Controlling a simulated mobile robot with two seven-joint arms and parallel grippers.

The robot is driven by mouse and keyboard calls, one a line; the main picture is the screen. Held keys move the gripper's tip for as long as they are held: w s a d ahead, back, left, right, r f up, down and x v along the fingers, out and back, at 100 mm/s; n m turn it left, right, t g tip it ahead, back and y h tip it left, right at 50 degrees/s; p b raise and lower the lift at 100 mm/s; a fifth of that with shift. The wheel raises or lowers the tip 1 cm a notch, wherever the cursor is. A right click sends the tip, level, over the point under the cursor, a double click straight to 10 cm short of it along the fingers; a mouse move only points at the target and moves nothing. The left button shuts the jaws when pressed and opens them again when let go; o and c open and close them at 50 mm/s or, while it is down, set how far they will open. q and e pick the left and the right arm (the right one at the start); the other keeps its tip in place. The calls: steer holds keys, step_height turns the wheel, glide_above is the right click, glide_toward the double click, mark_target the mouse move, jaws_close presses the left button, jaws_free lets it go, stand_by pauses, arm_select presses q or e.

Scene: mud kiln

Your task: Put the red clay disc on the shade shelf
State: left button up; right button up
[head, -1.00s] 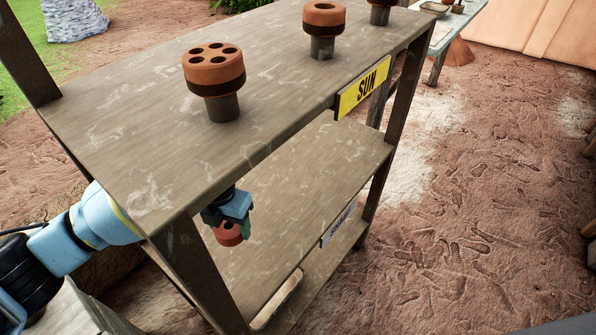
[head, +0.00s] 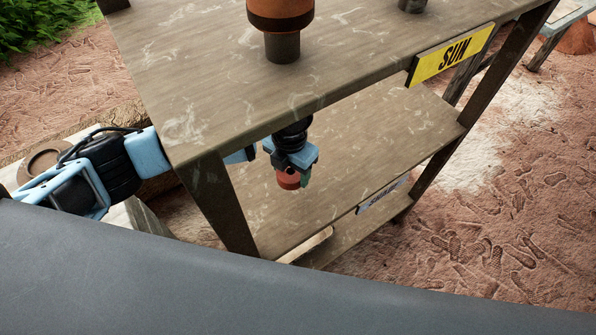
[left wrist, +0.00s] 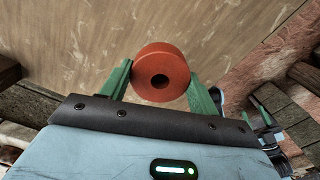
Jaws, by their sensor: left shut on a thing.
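The red clay disc (head: 288,180) is held by my left gripper (head: 292,178) under the top board of the rack. In the left wrist view the disc (left wrist: 158,60), with a dark centre hole, sits between the green fingers of the left gripper (left wrist: 162,88), against a view of wooden board. The shade shelf (head: 385,130) is the middle board, with a grey label (head: 383,195) on its front edge. The disc appears over this shelf; I cannot tell whether it touches.
The top board (head: 200,60) with the yellow SUN sign (head: 450,55) overhangs the arm. A red-brown clay piece on a dark post (head: 282,48) stands on it. A rack leg (head: 218,200) stands by my left arm. The middle shelf's right part is clear.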

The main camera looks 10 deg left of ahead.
mark_target(291, 174)
arm_select(q)
steer(key=shift+f, duration=2.3)
steer(key=shift+f, duration=0.2)
steer(key=o, duration=1.1)
steer(key=shift+r, duration=0.1)
step_height(291, 174, up, 8)
steer(key=shift+f, duration=0.15)
steer(key=shift+d, duration=0.1)
